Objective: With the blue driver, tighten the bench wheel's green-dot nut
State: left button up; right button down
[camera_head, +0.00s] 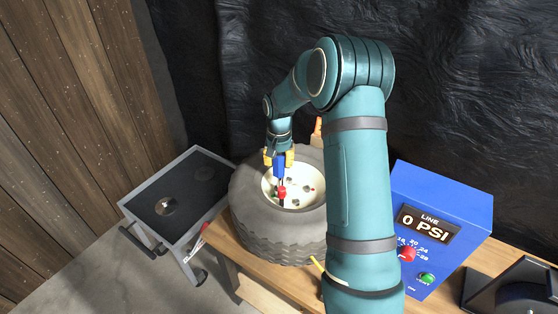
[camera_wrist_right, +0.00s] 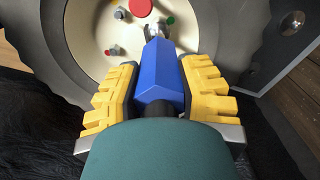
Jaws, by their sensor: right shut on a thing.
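The bench wheel lies flat on the wooden bench, with a dark tire (camera_head: 258,226) and a cream hub (camera_head: 308,196). My right gripper (camera_head: 278,158) is above the hub, shut on the blue driver (camera_head: 279,170). The wrist view shows the blue driver (camera_wrist_right: 160,75) between the yellow finger pads. Its grey socket end (camera_wrist_right: 154,30) points at the hub beside the green dot (camera_wrist_right: 170,20). The nut there is hidden by the socket; I cannot tell whether the socket is seated on it. My left gripper is not in view.
A blue box (camera_head: 440,215) reading 0 PSI stands at right on the bench (camera_head: 240,262). A grey cart (camera_head: 150,207) with a black top stands left.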

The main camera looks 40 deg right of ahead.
jog(key=m, duration=0.4)
jog(key=n, duration=0.2)
jog(key=shift+n, duration=0.4)
jog(key=shift+r, duration=0.15)
jog(key=shift+r+p, duration=2.35)
jog(key=shift+r, duration=0.8)
